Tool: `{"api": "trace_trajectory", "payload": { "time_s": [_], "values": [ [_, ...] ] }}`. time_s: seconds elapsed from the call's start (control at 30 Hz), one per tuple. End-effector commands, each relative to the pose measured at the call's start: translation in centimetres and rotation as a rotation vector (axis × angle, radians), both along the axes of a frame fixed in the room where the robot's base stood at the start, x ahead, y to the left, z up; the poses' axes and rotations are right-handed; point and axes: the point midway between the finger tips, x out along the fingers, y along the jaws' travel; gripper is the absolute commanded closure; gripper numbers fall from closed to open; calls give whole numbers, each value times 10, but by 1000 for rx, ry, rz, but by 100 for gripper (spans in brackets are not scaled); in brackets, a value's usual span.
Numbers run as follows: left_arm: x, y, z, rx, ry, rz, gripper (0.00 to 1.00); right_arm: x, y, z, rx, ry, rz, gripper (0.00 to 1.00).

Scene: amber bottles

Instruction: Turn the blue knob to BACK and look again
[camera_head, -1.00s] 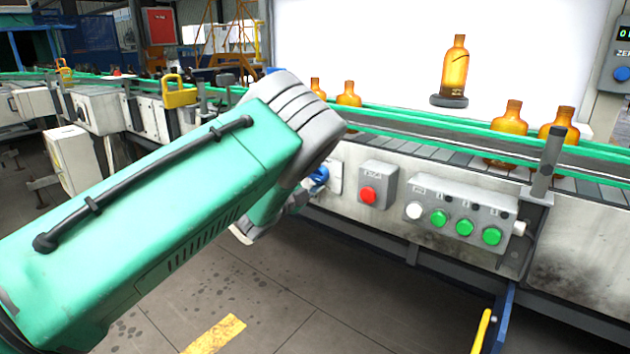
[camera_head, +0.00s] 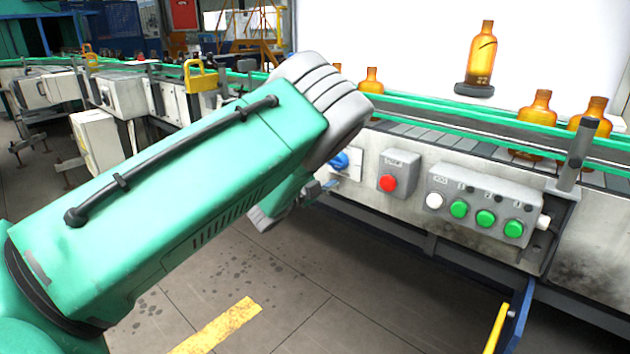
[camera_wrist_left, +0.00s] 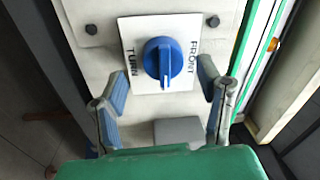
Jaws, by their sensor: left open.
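The blue knob (camera_wrist_left: 163,62) sits on a white plate (camera_wrist_left: 186,22) lettered TURN on the left and FRONT on the right in the left wrist view. Its ridge points down in that picture, between the two words. My left gripper (camera_wrist_left: 163,84) is open, with one finger on each side just below the knob and nothing held. In the head view the knob (camera_head: 340,161) shows partly behind my left arm, and the left gripper (camera_head: 318,190) is mostly hidden. An amber bottle (camera_head: 481,52) with a dark crack-like line stands on a dark round stand (camera_head: 474,90). My right gripper is out of view.
A red button box (camera_head: 397,172) and a panel (camera_head: 480,207) with one white and several green buttons are right of the knob. Green rails (camera_head: 460,120) and more amber bottles (camera_head: 537,115) are above. A yellow-and-blue part (camera_head: 497,328) stands at the lower right.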

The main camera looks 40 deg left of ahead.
Motion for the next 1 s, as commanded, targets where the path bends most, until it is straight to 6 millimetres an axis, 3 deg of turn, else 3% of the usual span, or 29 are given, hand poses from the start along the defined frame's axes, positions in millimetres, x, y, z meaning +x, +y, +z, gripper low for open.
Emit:
{"api": "trace_trajectory", "payload": {
  "time_s": [0.2, 0.4, 0.6, 1.0],
  "values": [
    [-48, 4, -5, 0, 3, 1, 40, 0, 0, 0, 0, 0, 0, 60],
    [-80, 6, -8, 1, 3, 1, 40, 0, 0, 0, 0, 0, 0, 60],
    [-91, 6, -9, 1, 2, -1, 40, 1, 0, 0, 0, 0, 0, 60],
    [-91, 6, -9, 1, 2, -2, 40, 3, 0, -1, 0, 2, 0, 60]
  ]
}}
